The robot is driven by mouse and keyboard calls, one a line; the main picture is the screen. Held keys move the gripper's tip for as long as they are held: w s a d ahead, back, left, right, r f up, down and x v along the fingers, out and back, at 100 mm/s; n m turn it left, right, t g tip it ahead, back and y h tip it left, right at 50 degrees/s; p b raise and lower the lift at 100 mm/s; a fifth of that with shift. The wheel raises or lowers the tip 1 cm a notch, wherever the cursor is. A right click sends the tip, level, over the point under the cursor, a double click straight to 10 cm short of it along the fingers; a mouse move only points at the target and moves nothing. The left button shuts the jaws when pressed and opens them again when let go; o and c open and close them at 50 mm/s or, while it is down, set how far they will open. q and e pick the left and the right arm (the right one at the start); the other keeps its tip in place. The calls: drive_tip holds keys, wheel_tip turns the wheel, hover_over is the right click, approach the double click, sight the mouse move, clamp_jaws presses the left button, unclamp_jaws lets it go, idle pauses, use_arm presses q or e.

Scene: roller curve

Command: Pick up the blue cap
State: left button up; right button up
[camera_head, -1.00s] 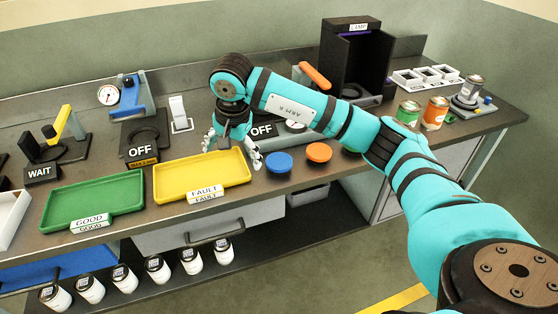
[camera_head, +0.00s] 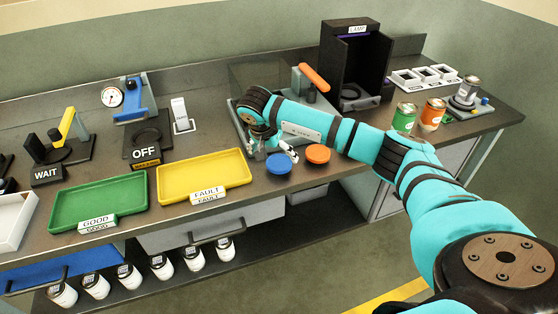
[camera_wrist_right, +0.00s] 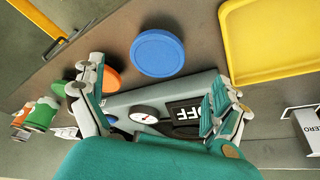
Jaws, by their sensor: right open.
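The blue cap (camera_head: 279,164) is a flat round disc lying on the bench, right of the yellow tray and left of the orange cap (camera_head: 317,153). My right gripper (camera_head: 272,149) is open and empty, just behind the blue cap in the head view. In the right wrist view the blue cap (camera_wrist_right: 158,53) lies beyond the spread fingers of my right gripper (camera_wrist_right: 160,100), near the top middle, apart from them. The orange cap (camera_wrist_right: 112,80) is partly hidden by the left finger there. My left gripper is not in view.
The yellow FAULT tray (camera_head: 244,180) and green GOOD tray (camera_head: 139,207) stand to the left. Cans (camera_head: 432,113) stand at the right. The bench's front edge is close to the caps.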

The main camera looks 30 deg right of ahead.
sight(280, 161)
drive_tip(key=shift+d+f, duration=0.2)
drive_tip(key=shift+f, duration=0.05)
drive_tip(key=p+x, duration=0.2)
drive_tip(key=x, duration=0.1)
drive_tip(key=shift+d+f, duration=0.2)
drive_tip(key=shift+d, duration=0.2)
drive_tip(key=shift+w+d+f, duration=0.15)
drive_tip(key=shift+w+f, duration=0.05)
drive_tip(key=shift+f, duration=0.25)
drive_tip(key=c, duration=0.8)
